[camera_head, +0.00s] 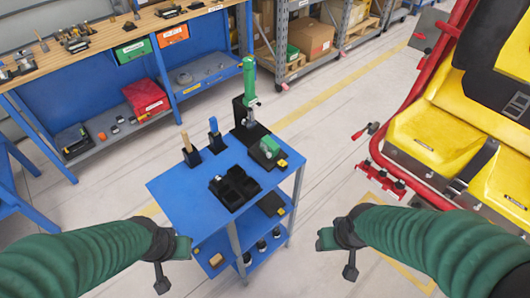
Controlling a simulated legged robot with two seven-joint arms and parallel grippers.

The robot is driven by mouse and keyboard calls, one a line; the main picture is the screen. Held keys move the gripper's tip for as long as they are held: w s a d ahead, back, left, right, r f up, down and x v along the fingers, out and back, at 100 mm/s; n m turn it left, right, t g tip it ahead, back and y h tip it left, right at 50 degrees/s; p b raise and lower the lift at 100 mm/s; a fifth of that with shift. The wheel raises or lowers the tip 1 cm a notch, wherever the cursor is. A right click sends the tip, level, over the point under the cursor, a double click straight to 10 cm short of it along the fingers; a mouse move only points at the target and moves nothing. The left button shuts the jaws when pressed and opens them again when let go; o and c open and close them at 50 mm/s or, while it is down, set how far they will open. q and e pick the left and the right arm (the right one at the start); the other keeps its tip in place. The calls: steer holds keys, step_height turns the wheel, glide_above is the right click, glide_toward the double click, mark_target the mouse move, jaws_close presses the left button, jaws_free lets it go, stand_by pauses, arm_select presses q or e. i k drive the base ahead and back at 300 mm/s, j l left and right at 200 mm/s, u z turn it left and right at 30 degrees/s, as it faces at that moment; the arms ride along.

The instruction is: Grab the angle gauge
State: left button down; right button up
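A blue cart (172,190) stands ahead of me. On its top are a green tool in an upright black stand (240,112), a green block-like device (270,147) in a black holder, a small yellow and black piece (282,163), a black tray with compartments (234,188) and two upright handled tools in black holders. I cannot tell which of these is the angle gauge. My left gripper (172,263) is open and empty, in front of the cart's left side. My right gripper (338,255) is open and empty, right of the cart. Neither touches anything.
The cart's lower shelf (253,255) holds small dark items. A wooden-topped workbench (110,35) with tools and bins stands at the back left. Shelving with boxes (308,40) stands behind. A red-framed coaster car with yellow seats (430,135) is at right. Floor between is clear.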

mark_target(267, 144)
steer(key=k+j+z, duration=0.1)
steer(key=k, duration=0.35)
steer(key=k+j+z, duration=0.1)
steer(key=k, duration=0.4)
